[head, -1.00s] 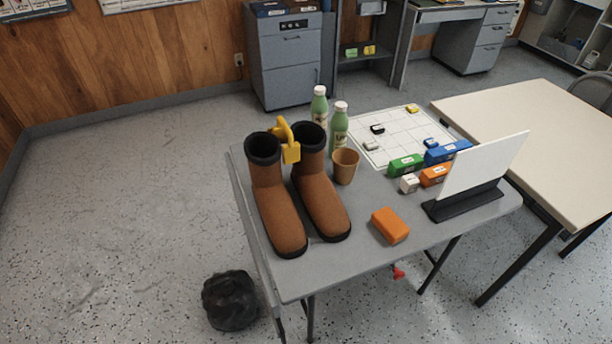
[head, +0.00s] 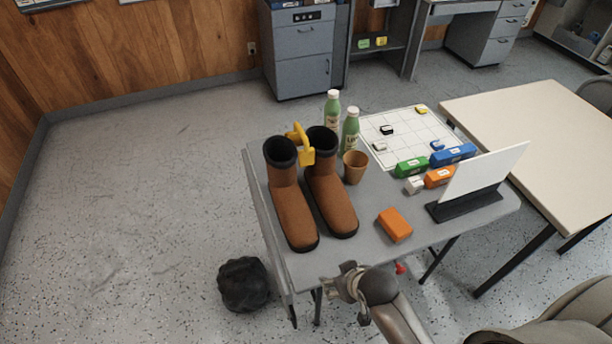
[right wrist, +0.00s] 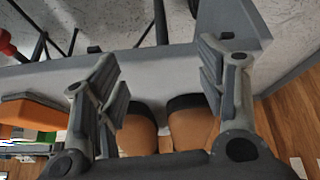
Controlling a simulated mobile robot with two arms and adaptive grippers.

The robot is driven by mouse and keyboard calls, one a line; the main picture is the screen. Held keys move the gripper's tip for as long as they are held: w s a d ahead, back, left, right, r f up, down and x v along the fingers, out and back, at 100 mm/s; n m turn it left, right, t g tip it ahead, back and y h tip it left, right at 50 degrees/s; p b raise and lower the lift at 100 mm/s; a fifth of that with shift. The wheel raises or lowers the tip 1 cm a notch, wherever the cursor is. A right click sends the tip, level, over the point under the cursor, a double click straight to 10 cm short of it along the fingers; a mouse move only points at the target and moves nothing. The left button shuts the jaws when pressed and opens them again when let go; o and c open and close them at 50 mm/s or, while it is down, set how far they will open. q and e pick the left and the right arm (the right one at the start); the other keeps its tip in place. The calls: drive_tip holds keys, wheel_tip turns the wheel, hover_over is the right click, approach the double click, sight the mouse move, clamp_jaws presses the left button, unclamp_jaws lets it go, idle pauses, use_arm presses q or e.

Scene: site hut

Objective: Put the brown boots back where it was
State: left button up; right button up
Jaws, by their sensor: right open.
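The brown boots (head: 312,200) stand upright side by side on the left part of the grey folding table (head: 300,266), toes toward its front edge. Their tops are black inside, and a yellow hook-shaped piece (head: 306,152) shows between the tops. My right gripper (head: 340,286) is at the table's front edge, in front of the toes and apart from them. In the right wrist view my right gripper (right wrist: 160,68) has its fingers spread with nothing between them; the boots (right wrist: 190,130) show beyond, partly hidden by the gripper. My left gripper is not in view.
On the table are an orange block (head: 395,225), a brown cup (head: 355,168), green bottles (head: 349,132), a gridded sheet (head: 405,128), coloured boxes (head: 452,155) and a white panel (head: 485,170). A black bag (head: 244,284) lies on the floor. Floor at left is clear.

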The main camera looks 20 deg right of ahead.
drive_tip(key=w+r+t+p, duration=0.2)
drive_tip(key=w+r+t, duration=0.3)
drive_tip(key=w+r, duration=1)
drive_tip(key=m+t, duration=0.1)
drive_tip(key=t, duration=0.2)
approach(307, 144)
drive_tip(key=p+x, duration=0.1)
drive_tip(key=x, duration=0.5)
drive_tip(key=shift+a+r+p, duration=0.1)
drive_tip(key=shift+r+p, duration=0.1)
drive_tip(key=shift+p, duration=0.15)
drive_tip(key=shift+p+x, duration=0.35)
drive_tip(key=shift+x, duration=1.6)
drive_tip(key=shift+f, duration=0.15)
drive_tip(key=shift+s, duration=0.1)
clamp_jaws()
